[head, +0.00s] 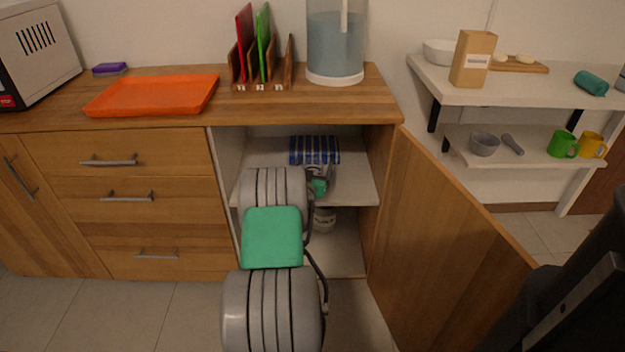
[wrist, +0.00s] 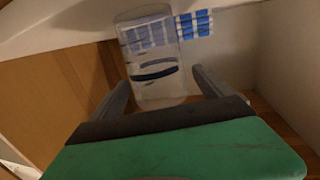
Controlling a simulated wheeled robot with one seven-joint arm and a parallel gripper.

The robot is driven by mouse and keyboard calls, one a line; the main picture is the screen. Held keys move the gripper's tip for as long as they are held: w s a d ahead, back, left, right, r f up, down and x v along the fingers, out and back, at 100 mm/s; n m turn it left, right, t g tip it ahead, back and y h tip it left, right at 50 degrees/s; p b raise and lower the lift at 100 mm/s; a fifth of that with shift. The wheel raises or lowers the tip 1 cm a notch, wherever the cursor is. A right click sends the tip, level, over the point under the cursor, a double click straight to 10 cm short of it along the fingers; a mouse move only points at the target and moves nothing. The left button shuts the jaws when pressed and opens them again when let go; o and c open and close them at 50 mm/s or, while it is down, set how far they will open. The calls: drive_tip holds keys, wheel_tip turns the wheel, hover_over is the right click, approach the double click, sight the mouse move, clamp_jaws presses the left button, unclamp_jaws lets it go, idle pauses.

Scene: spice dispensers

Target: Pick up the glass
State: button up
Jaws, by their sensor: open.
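The glass (wrist: 155,88) is a clear tumbler in the wrist view, between my two fingers in the picture, with a gap on each side. I cannot tell how deep it sits between them. My gripper (wrist: 158,80) is open and empty. In the head view my arm reaches into the open cabinet, and my gripper is at the upper shelf (head: 352,185), mostly hidden behind my own arm. The glass is not clearly made out in the head view.
A jar (head: 324,220) is on the lower level. The open cabinet door (head: 440,240) stands to the right. The countertop (head: 255,106) is above.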

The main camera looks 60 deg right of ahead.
drive_tip(key=c, duration=1.7)
drive_tip(key=shift+o, duration=0.2)
